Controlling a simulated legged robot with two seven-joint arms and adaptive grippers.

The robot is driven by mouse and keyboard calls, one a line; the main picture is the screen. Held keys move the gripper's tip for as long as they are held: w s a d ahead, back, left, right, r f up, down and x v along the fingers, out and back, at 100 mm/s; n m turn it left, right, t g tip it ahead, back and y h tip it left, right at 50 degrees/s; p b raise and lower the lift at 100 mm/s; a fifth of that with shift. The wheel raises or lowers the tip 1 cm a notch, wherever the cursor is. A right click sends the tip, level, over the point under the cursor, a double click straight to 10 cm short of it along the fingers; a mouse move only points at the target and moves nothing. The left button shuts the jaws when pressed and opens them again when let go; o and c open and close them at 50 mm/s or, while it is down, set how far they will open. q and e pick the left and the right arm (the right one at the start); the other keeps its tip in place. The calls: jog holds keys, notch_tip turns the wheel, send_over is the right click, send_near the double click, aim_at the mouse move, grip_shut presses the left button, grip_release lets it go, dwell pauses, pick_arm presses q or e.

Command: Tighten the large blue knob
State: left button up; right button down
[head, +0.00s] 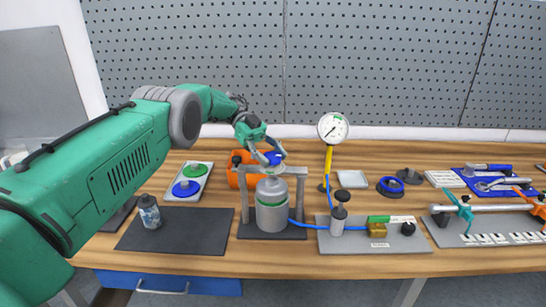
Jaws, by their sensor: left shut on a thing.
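The large blue knob (273,158) sits on top of the grey frame (245,186) above a silver cylinder (272,208) with a green band. My left gripper (268,155) is at the knob, with its fingers shut around it. The fingers hide part of the knob. My left arm reaches in from the left and crosses above the bench. My right gripper is not in view.
A tray (189,184) with a green and a blue disc, an orange object (238,167) and a small bottle (149,211) are nearby. A gauge (333,128) on a yellow stem and a blue hose (308,225) stand right of the frame. Clamps are at far right.

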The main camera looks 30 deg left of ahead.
aim_at(272, 155)
pick_arm(q)
jog(key=shift+r, duration=0.1)
jog(key=o, duration=1.2)
jog(key=r, duration=0.9)
jog(key=shift+w+a+r, duration=0.1)
jog(key=shift+a+r, duration=0.1)
jog(key=shift+r, duration=0.2)
